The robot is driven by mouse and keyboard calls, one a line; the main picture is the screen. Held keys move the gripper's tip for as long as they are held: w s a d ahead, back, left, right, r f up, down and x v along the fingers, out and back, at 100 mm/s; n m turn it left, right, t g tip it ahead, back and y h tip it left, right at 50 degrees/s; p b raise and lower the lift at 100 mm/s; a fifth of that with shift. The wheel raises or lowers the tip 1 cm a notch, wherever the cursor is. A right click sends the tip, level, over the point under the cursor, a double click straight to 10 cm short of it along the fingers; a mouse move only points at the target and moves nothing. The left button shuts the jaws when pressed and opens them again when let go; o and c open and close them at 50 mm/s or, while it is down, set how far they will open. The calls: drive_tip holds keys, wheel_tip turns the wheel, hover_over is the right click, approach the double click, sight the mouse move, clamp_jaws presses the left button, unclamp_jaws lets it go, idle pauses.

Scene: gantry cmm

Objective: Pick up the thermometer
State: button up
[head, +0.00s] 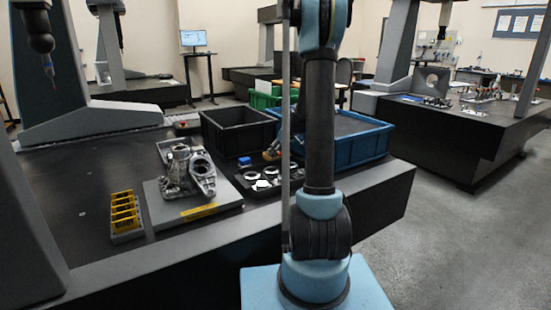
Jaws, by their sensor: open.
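I cannot make out the thermometer for sure. A small blue item (244,162) sits on the granite table by the black crate, too small to identify. My gripper (270,153) seems to show in part as a dark shape left of my upright arm link, low over the table near the blue item. The link hides the rest of it. Its fingers are small here, and I see nothing held between them.
A black crate (207,128) and a blue crate (377,148) stand behind. A dark tray (238,184) with round white pieces lies nearer. Metal castings sit on a grey plate (153,213), left of which is a yellow rack (124,213). The granite table's left part (62,190) is clear.

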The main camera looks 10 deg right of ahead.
drive_tip(key=shift+w+a+f, duration=0.15)
drive_tip(key=shift+f, duration=0.1)
drive_tip(key=shift+c, duration=0.5)
drive_tip(key=c, duration=1.1)
drive_tip(key=shift+o, duration=0.2)
drive_tip(key=shift+r, duration=0.1)
